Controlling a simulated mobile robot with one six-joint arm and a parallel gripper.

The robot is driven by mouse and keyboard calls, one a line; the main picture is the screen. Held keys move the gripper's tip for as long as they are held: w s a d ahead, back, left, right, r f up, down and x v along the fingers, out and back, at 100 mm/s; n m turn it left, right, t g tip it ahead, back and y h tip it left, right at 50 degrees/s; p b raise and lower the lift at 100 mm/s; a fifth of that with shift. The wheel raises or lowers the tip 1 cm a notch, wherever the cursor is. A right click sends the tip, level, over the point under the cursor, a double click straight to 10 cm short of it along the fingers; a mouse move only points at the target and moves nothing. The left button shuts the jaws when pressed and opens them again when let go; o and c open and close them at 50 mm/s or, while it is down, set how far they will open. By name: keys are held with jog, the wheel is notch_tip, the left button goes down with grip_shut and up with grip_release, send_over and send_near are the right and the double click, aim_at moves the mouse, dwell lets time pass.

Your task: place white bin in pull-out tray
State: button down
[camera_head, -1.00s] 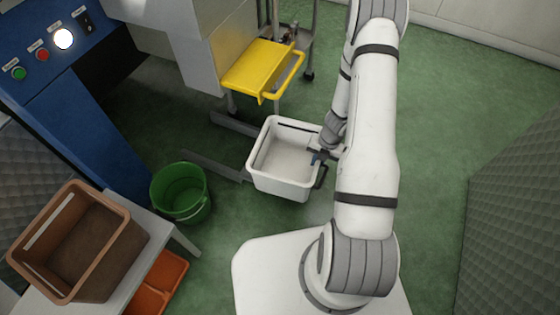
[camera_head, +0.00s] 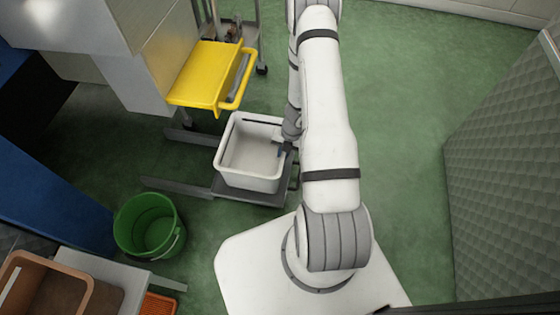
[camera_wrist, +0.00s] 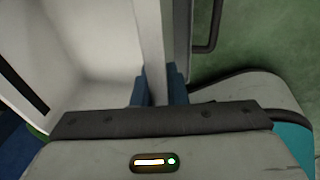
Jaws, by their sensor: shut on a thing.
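The white bin (camera_head: 238,176) is an open, empty-looking tub, upright in the middle of the head view. Its pale wall also shows in the wrist view (camera_wrist: 152,45). My gripper (camera_head: 284,149) is shut on the bin's right rim. In the wrist view its blue fingertips (camera_wrist: 158,88) stand on both sides of that wall. The dark grey pull-out tray (camera_head: 252,196) lies below the bin, low over the floor. Its edge shows in front of the bin and its handle shows at the right. I cannot tell whether the bin touches the tray.
A green bucket (camera_head: 150,226) stands at the left. A brown crate (camera_head: 78,268) sits on a pale table at lower left. A quilted panel (camera_head: 505,170) borders the right; green floor before it is free.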

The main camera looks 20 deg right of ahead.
jog(key=x, duration=0.1)
jog(key=b+x, duration=0.2)
jog(key=x, duration=0.1)
jog(key=shift+d, duration=0.35)
jog(key=shift+r, duration=0.1)
jog(key=c, duration=1.5)
grip_release()
jog(key=shift+o, duration=0.2)
